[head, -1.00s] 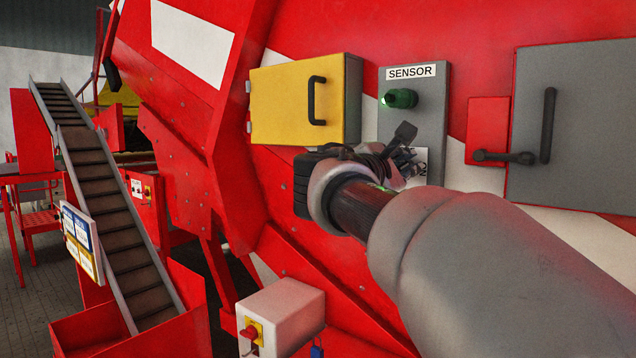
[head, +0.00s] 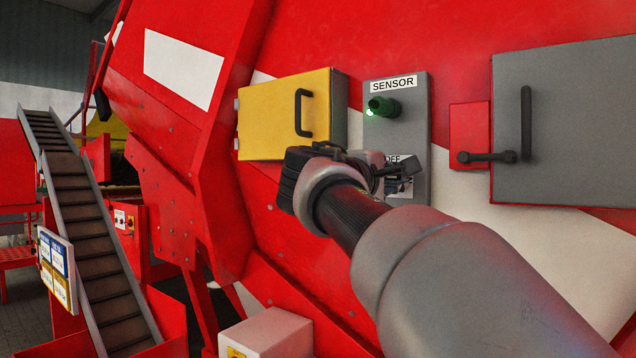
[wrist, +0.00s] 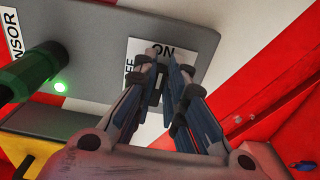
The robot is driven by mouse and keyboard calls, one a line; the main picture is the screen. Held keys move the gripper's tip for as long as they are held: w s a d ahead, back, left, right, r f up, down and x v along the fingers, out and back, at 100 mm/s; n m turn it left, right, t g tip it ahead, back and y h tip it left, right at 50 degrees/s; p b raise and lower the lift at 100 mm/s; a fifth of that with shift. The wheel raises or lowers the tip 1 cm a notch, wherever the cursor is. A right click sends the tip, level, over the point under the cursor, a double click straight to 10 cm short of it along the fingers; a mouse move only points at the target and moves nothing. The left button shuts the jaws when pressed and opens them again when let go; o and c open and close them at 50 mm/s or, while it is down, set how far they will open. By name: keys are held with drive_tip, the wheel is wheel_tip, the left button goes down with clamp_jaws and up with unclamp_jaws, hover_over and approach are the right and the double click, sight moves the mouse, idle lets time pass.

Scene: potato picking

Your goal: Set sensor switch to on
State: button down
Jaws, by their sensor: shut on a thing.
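The grey sensor box (head: 417,112) on the red machine wall carries a SENSOR label and a green cylindrical sensor (head: 384,107) with a lit green light. In the wrist view, a white plate (wrist: 135,50) on the box (wrist: 100,30) reads ON and partly OFF. The dark sensor switch (wrist: 157,72) shows between my fingers on this plate. My gripper (wrist: 168,58) is shut on the switch, its fingertips close to the ON lettering. In the head view, my gripper (head: 400,168) is at the lower part of the box, and the switch is hidden behind it.
A yellow cabinet (head: 270,115) with a black handle is left of the box. A small red box (head: 470,125) with a black lever and a large grey cabinet (head: 575,110) are on the right. A conveyor (head: 85,230) runs at the far left.

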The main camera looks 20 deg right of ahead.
idle(0.4)
drive_tip(key=c, duration=1.6)
unclamp_jaws()
drive_tip(key=shift+c, duration=0.2)
drive_tip(key=shift+a, duration=0.1)
drive_tip(key=v, duration=1.2)
drive_tip(key=shift+s, duration=0.1)
